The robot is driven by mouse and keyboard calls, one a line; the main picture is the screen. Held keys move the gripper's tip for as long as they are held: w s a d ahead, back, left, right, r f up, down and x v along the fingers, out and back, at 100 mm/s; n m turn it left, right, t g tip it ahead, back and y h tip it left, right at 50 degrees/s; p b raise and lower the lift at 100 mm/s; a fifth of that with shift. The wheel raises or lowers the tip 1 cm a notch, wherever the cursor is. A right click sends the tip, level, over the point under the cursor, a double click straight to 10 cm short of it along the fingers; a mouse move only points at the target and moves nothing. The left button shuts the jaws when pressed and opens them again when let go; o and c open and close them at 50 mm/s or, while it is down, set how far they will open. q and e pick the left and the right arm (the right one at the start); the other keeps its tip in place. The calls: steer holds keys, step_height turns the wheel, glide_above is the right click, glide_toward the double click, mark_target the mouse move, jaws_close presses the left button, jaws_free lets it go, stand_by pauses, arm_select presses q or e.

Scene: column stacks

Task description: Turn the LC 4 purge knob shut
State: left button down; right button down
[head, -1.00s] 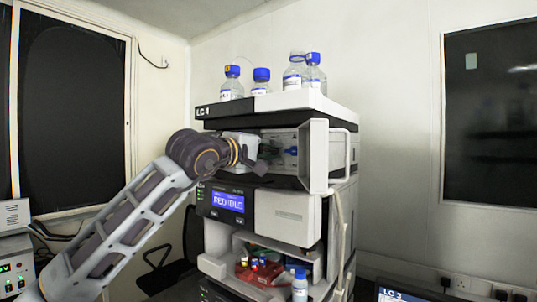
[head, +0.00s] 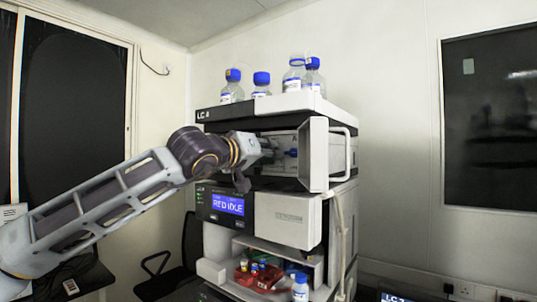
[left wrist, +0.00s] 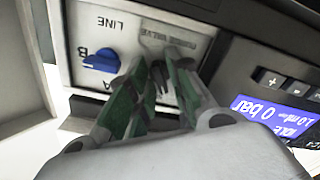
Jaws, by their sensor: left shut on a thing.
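The LC 4 stack (head: 292,217) stands in the middle of the head view, its upper door swung open. My left gripper (head: 268,150) reaches in from the left to the panel behind that door. In the left wrist view, my left gripper (left wrist: 158,82) has its green-padded fingers shut at the panel, just under the purge valve lettering (left wrist: 168,42). It is shut on the purge knob, which is mostly hidden between the fingertips. A blue line knob (left wrist: 101,60) marked B sits apart to the left. My right gripper is not in view.
The open door (head: 314,155) stands close to the right of my gripper. Blue-capped bottles (head: 262,84) stand on top of the stack. A blue display (head: 228,204) is below the panel. A red tray (head: 262,277) with small items sits lower down.

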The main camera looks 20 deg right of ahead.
arm_select(q)
steer(key=m+p, duration=0.1)
steer(key=m, duration=0.5)
steer(key=shift+f+m, duration=0.1)
steer(key=shift+m, duration=0.2)
stand_by(0.4)
steer(key=c, duration=1.6)
jaws_free()
steer(key=shift+s+a, duration=0.1)
steer(key=v, duration=1.1)
steer(key=shift+s+a, duration=0.25)
